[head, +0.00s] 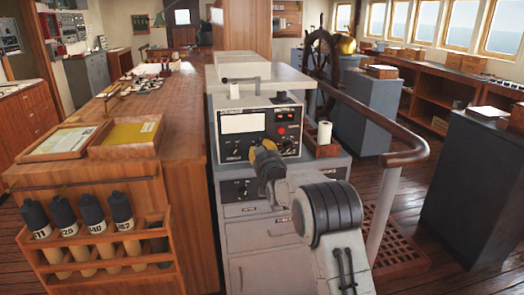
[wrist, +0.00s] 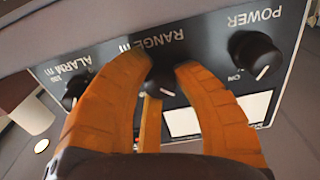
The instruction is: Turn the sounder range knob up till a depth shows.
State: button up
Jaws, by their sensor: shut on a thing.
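The sounder (head: 262,112) is a black-fronted box on the grey cabinet, with a pale display (head: 243,123) on which I can make out no depth. My gripper (head: 263,153) reaches its lower front, hiding part of it. In the wrist view the panel lettering is upside down. The black range knob (wrist: 165,82), under the label RANGE m, sits between the orange fingers of my gripper (wrist: 161,68), which are shut on it.
A second panel with knobs (head: 240,190) is on the cabinet below the sounder. A white roll (head: 324,133) stands right of it, near a curved wooden handrail (head: 385,130). A wooden counter (head: 160,110) with trays borders the left. Open floor (head: 420,190) shows at the right.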

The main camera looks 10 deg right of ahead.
grip_shut()
jog(key=shift+m+b, duration=0.3)
jog(key=shift+b, duration=0.3)
jog(key=shift+f+b, duration=0.15)
jog(key=shift+b, duration=0.2)
jog(key=m+b, duration=0.2)
jog(key=b, duration=0.1)
jog(key=shift+m, duration=0.3)
jog(key=m+b, duration=0.2)
jog(key=m, duration=0.1)
jog(key=shift+b, duration=0.3)
jog(key=shift+r+m+b, duration=0.25)
jog(key=shift+m+b, duration=0.5)
jog(key=shift+m, duration=0.55)
